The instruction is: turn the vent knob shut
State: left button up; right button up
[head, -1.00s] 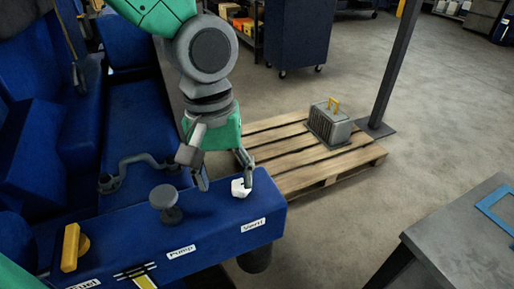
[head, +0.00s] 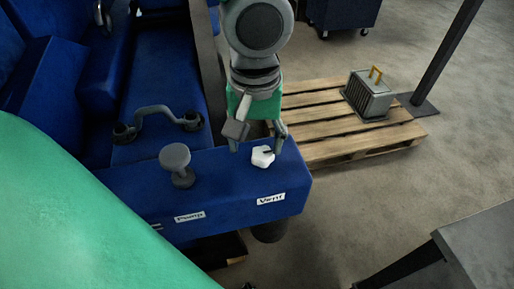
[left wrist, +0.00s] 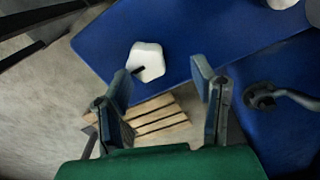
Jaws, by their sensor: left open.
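The white vent knob (head: 262,156) sits on top of the blue panel (head: 225,186), above the "Vent" label (head: 270,199). A dark mark shows on the knob. My left gripper (head: 256,150) is open, its fingers pointing down at the knob, one on either side in the head view. In the left wrist view the knob (left wrist: 147,60) lies beyond the fingertips, between them and closer to the left finger. The left gripper (left wrist: 163,76) is empty there. I cannot tell whether a finger touches the knob. My right gripper is not in view.
A grey round pump knob (head: 175,158) stands left of the vent knob. A bent grey handle (head: 157,113) is behind it. A wooden pallet (head: 335,149) with a grey box (head: 368,95) lies beyond the panel. A grey table (head: 485,240) is at the lower right.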

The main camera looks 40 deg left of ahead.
aim_at(269, 156)
pick_arm(q)
jog(key=shift+s+d+f, duration=0.1)
jog(key=shift+s+f, duration=0.05)
jog(key=shift+f, duration=0.4)
jog(key=shift+d+f, duration=0.15)
jog(key=shift+d, duration=0.25)
jog(key=shift+d+f, duration=0.1)
jog(key=shift+d, duration=0.8)
jog(key=shift+a, duration=0.4)
jog(key=c, duration=0.9)
jog(key=shift+a, duration=0.45)
jog(key=shift+c, duration=1.2)
jog(key=shift+d, duration=0.25)
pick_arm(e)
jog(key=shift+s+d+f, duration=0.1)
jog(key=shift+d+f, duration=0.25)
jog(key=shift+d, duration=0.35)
